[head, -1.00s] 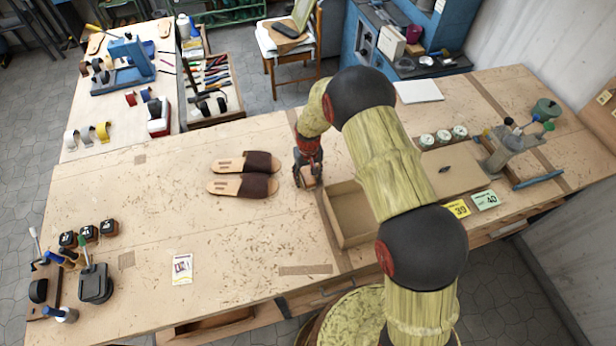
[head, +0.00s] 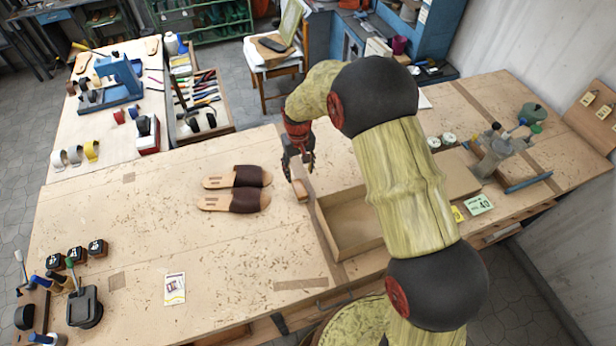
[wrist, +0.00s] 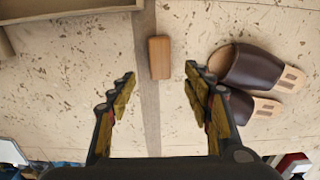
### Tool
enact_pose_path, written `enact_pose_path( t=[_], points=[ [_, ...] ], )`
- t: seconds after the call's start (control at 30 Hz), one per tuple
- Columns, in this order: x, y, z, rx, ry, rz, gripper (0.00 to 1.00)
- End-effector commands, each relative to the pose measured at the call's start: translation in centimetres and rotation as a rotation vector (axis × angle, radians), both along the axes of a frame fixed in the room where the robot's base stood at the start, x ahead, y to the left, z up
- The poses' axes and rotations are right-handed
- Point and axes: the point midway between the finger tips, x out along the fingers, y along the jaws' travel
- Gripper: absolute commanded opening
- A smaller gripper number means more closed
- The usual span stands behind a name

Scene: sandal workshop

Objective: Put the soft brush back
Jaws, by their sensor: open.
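The soft brush appears to be the small wooden-backed block (head: 301,190) on the bench, between the sandals and the open cardboard box; its bristles are hidden. In the wrist view the block (wrist: 159,57) lies on a grey strip, ahead of and between my open fingertips, apart from them. My gripper (head: 299,160) is open and empty, close to the block on its far side in the head view. The gripper also shows in the wrist view (wrist: 158,80).
The pair of brown sandals (head: 240,178) lies left of the block, and the open cardboard box (head: 350,222) stands close on its right. A printed card (head: 175,288) lies at the front left. The bench front middle is clear. My arm hides part of the right side.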

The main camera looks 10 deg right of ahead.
Motion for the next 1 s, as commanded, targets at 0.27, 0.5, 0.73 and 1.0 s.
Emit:
enact_pose_path(
  t=[0.27,0.5,0.73,1.0],
  points=[
    [-0.2,-0.5,2.7,0.004,-0.022,-0.007,0.5],
    [-3.7,-3.6,14.2,0.022,-0.121,-0.048,0.5],
    [-10.6,-7.1,23.9,0.036,-0.226,-0.094,0.5],
    [-20.9,-10.3,30.6,0.044,-0.352,-0.145,0.5]
  ],
)
